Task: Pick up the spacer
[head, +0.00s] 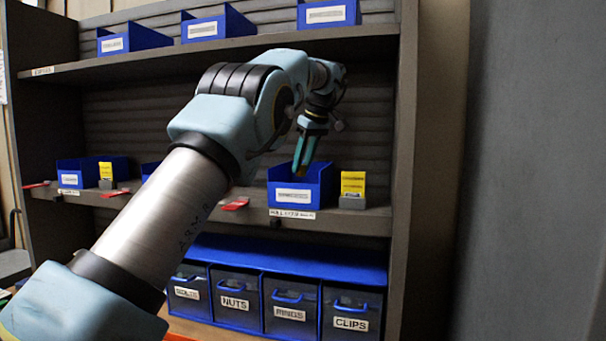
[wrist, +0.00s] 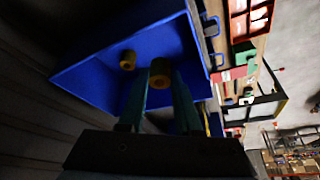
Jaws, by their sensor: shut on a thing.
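My gripper (head: 300,168) reaches down into the blue bin (head: 316,190) on the middle shelf, its fingertips at the bin's opening. In the wrist view, the two teal fingers are shut on a brass-yellow spacer (wrist: 160,70), a short round piece with a dark hole. A second, similar yellow piece (wrist: 127,60) lies in the same blue bin (wrist: 95,75), a little to the left and apart from the fingers. In the head view the spacer is hidden by the bin wall and the fingers.
A yellow card in a grey holder (head: 352,190) stands right of the bin. Another blue bin (head: 70,175) sits at the shelf's left. Labelled drawers (head: 238,300) are below, and blue bins (head: 215,27) stand on the upper shelf. The cabinet's side panel (head: 405,150) bounds the right.

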